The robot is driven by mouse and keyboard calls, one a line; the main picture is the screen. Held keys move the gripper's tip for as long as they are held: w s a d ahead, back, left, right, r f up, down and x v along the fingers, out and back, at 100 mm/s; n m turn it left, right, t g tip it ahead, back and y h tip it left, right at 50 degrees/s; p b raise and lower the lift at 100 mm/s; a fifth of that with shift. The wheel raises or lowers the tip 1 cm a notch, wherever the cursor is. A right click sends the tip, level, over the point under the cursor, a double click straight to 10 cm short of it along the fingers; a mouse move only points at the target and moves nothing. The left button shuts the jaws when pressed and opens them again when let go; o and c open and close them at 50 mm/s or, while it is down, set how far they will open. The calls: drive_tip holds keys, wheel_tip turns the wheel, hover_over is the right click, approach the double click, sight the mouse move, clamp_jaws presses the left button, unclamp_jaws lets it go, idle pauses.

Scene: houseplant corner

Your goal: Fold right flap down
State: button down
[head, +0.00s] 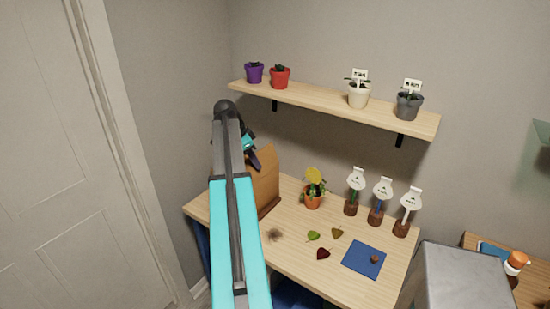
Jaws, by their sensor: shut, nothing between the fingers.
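A brown cardboard box (266,192) stands at the left end of the wooden table, mostly hidden behind my arm. An upright brown panel on its right side shows; it looks like the raised right flap, but I cannot tell where flap and wall part. The box's left side and inside are hidden.
The table (300,265) holds a potted yellow-flowered plant (313,190), several loose leaves, a blue mat (364,259) and three labelled stands (378,205). A wall shelf (330,106) with several pots hangs above. A grey block (462,278) stands at the lower right.

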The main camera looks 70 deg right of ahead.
drive_tip(key=shift+w+d, duration=0.25)
drive_tip(key=shift+w, duration=0.75)
drive_tip(key=shift+w+d, duration=0.25)
drive_tip(key=shift+w, duration=0.7)
wheel_tip(320, 180, up, 9)
drive_tip(key=p, duration=0.3)
drive_tip(key=shift+p, duration=0.3)
idle(0.6)
idle(0.4)
